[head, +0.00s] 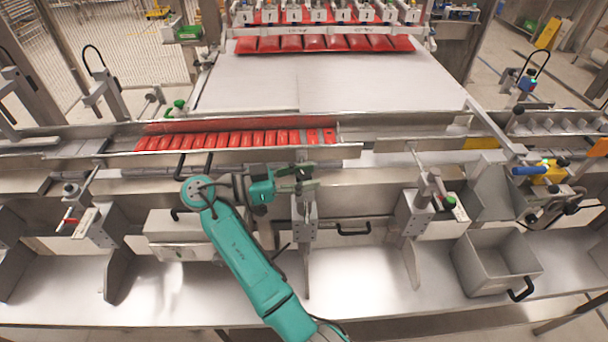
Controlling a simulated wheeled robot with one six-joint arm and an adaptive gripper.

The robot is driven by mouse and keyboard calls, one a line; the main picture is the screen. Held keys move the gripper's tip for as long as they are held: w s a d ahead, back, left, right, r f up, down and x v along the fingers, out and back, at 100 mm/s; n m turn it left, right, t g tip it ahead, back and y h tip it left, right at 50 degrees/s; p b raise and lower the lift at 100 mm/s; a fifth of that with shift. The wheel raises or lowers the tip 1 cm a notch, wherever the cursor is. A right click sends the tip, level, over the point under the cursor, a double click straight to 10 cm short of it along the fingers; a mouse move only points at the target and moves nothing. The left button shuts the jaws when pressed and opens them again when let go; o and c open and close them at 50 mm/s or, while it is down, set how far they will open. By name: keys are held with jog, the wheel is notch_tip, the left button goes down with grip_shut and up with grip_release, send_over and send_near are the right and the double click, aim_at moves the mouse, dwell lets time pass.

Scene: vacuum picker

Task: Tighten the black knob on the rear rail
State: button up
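My gripper (308,177) is at the middle of the machine, at the end of my teal arm, with its fingers pointing right. Its two dark green fingers show one above the other, by the top of a grey upright bracket (305,217). Whether they are apart or closed on something between them is too small to tell. The rear rail (375,145) runs across the picture behind the gripper. I cannot pick out a black knob on the rail near the gripper; the fingers and wrist may hide it. A dark round knob (518,112) shows far right by the rail.
A row of red packs (235,141) lies in the channel behind my gripper. More red packs (314,43) hang under the picker head at the back. Grey clamp brackets (413,212) stand to the right. An open metal bin (496,262) sits at front right. The rear belt (330,85) is clear.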

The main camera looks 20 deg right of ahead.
aim_at(305, 175)
jog(key=shift+o, duration=0.8)
jog(key=shift+r, duration=0.1)
notch_tip(305, 175, up, 10)
jog(key=shift+f, duration=0.1)
